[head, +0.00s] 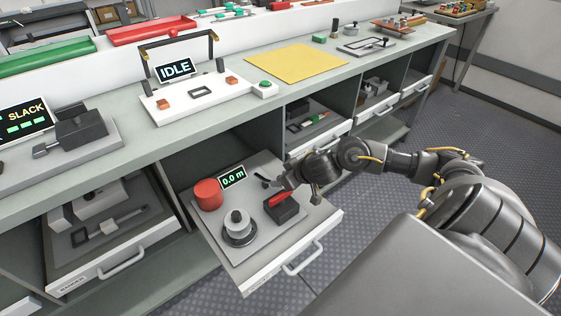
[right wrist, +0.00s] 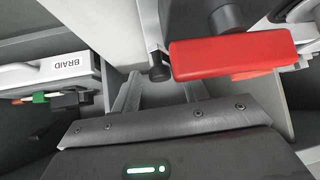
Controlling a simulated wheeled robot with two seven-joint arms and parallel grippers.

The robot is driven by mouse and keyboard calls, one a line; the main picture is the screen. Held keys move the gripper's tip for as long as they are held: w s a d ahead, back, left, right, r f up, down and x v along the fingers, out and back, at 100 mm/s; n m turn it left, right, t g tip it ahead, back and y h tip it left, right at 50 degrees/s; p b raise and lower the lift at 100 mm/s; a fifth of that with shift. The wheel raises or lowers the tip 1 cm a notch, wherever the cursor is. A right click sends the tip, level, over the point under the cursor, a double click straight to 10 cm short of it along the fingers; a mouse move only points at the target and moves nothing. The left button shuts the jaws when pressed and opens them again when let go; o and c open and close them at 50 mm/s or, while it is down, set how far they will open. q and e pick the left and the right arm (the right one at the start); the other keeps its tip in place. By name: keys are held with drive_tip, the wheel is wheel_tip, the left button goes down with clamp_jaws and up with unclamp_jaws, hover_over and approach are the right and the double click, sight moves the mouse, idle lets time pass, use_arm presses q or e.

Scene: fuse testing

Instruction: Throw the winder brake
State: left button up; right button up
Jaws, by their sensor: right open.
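The winder sits in a pulled-out drawer below the bench in the head view. It has a red spool (head: 208,194), a grey metal reel (head: 238,226) and a small display (head: 232,178) reading 0.0 m. Its brake has a red lever (head: 281,198) on a black block (head: 284,211), at the right of the drawer. My right gripper (head: 272,183) is open just behind the lever. In the right wrist view the red lever (right wrist: 232,57) lies up and to the right of my right gripper (right wrist: 160,90), with nothing held. My left gripper is out of view.
The drawer front with its handle (head: 302,260) sticks out into the aisle. The bench top (head: 215,127) lies above, with an IDLE tester (head: 175,69) and a yellow mat (head: 296,63). A drawer labelled BRAID (right wrist: 60,72) is at the left in the wrist view.

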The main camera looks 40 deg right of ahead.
drive_tip(key=shift+w+f, duration=0.4)
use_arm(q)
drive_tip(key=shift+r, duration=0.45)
use_arm(e)
clamp_jaws()
